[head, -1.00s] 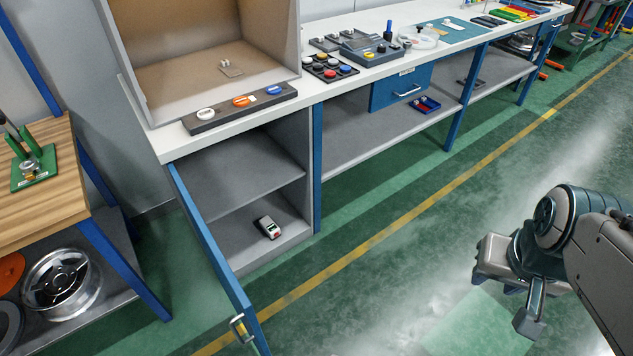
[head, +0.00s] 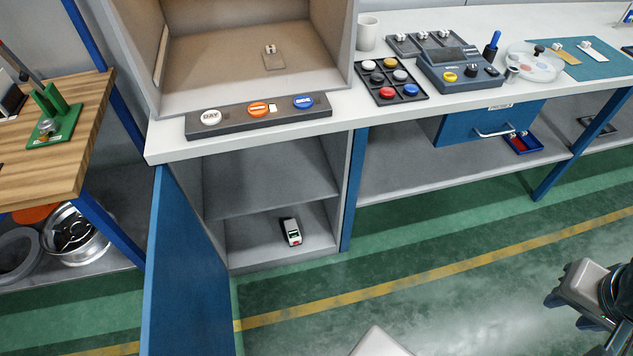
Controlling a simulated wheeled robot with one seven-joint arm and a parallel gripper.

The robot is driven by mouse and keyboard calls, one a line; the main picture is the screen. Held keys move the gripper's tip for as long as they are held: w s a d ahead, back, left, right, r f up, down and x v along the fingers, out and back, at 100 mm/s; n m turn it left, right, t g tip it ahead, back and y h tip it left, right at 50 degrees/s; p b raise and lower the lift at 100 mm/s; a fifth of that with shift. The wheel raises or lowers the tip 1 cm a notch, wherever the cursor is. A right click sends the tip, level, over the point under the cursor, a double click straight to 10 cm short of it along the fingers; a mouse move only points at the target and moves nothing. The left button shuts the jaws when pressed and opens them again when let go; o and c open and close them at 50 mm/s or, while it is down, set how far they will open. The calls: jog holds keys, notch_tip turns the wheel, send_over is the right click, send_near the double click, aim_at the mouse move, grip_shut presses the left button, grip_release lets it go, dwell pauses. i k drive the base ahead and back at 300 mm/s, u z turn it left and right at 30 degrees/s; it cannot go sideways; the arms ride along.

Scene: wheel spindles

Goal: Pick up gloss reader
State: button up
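A small white and dark handheld device with a red end, which looks like the gloss reader (head: 291,231), lies on the bottom shelf of the open cabinet (head: 262,252) under the bench. My gripper (head: 570,312) is at the lower right edge of the head view, over the floor and well to the right of the device. Its fingers look apart, with nothing between them. Part of the gripper and arm is cut off by the frame.
The cabinet's blue door (head: 190,275) stands open toward me on its left side. A blue bench leg (head: 354,190) bounds the opening on the right. A wooden table (head: 40,160) stands at left. The floor (head: 400,305) before the cabinet is clear.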

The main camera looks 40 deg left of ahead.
aim_at(291, 228)
jog(key=u, duration=0.95)
jog(key=i, duration=0.9)
jog(key=u, duration=0.95)
